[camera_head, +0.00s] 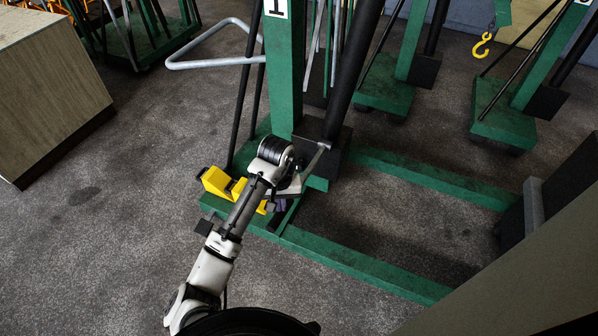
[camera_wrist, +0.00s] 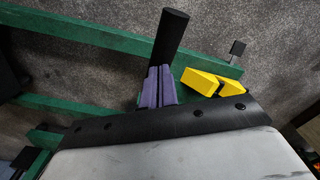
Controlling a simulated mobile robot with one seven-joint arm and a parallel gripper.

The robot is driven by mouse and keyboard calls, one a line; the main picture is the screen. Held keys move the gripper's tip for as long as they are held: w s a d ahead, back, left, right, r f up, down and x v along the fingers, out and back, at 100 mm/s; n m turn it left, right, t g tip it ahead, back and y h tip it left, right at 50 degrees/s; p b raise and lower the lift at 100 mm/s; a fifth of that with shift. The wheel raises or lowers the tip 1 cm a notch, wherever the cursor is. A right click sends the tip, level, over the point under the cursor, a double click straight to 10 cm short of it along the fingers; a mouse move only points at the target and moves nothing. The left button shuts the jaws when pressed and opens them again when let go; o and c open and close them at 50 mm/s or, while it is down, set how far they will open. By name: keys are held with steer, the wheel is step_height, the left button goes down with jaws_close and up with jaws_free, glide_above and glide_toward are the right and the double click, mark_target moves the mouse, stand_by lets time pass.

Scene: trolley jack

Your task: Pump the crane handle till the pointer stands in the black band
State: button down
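The green crane (camera_head: 285,80) bears a number 1 plate on its mast and stands on green legs. My gripper (camera_head: 287,197) is low at the foot of the mast, partly hidden by my wrist. In the wrist view its purple finger pads (camera_wrist: 157,86) are close together, with a thin dark gap between them. A dark round rod (camera_wrist: 170,40), perhaps the handle, meets the fingertips and sticks out past them. I cannot tell whether the pads grip it or only touch it. A grey rod (camera_head: 316,160) shows beside my wrist. I cannot make out a pointer or black band.
A yellow notched block (camera_head: 218,184) sits by the crane's base, close to my gripper, and shows in the wrist view (camera_wrist: 201,82). A wooden-sided cabinet (camera_head: 50,85) stands at left. More green cranes stand behind. Open floor lies at left.

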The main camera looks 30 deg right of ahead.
steer(key=shift+f+b, duration=1.85)
steer(key=shift+f, duration=1.75)
step_height(320, 180, up, 18)
steer(key=p, duration=1.7)
steer(key=shift+f, duration=0.2)
